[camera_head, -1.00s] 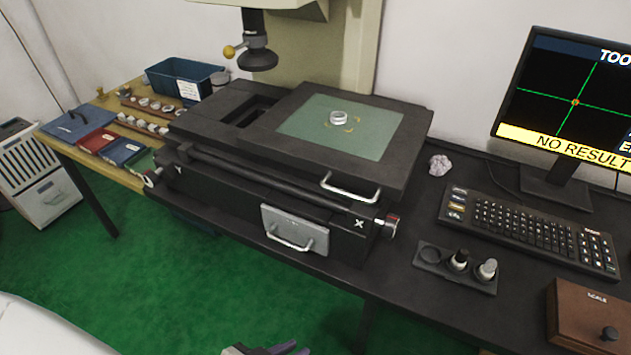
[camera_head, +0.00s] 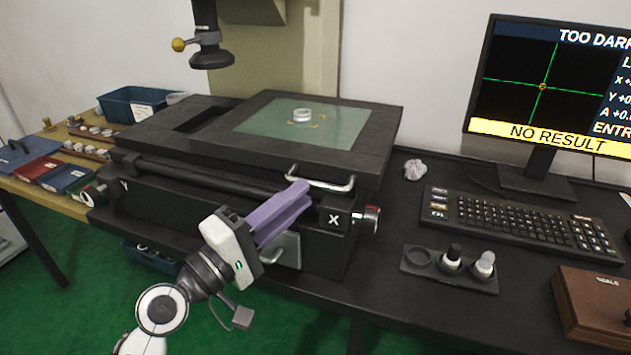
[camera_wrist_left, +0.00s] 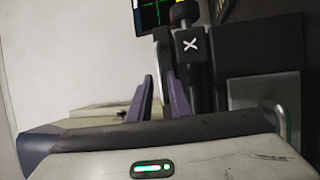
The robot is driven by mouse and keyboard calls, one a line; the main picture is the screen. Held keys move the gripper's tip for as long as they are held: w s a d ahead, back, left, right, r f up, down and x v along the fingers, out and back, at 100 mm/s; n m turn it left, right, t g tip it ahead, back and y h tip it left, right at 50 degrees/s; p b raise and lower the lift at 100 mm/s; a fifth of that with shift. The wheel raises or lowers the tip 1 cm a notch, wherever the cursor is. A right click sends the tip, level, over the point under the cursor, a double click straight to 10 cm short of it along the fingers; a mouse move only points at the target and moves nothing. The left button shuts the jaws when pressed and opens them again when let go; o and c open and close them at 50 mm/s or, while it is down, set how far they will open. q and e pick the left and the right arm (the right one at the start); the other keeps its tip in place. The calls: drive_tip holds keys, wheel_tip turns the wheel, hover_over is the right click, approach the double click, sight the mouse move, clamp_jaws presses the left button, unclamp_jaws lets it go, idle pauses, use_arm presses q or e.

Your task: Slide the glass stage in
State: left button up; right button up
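The glass stage (camera_head: 265,125) is a dark frame with a pale green glass plate. It sits right of the microscope column's lens head (camera_head: 211,50), leaving an opening in the base on its left. A bearing ring (camera_head: 301,115) lies on the glass. A silver bar handle (camera_head: 335,188) is on the stage's front edge. My left gripper (camera_head: 301,195) has purple fingers, at the handle's left end in the head view; I cannot tell whether they touch it. My right gripper is not in view.
Knobs marked X (camera_head: 370,219) and Y (camera_head: 92,194) sit on the base. A monitor (camera_head: 545,85) reads "NO RESULT". A keyboard (camera_head: 515,222), a small holder (camera_head: 448,268) and a brown box (camera_head: 595,305) are at right. Ring racks and a blue bin (camera_head: 128,101) are at left.

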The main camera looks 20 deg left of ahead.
sight(315, 185)
use_arm(q)
drive_tip(key=x, duration=0.5)
drive_tip(key=shift+w+d, duration=0.1)
drive_tip(key=shift+f, duration=0.1)
clamp_jaws()
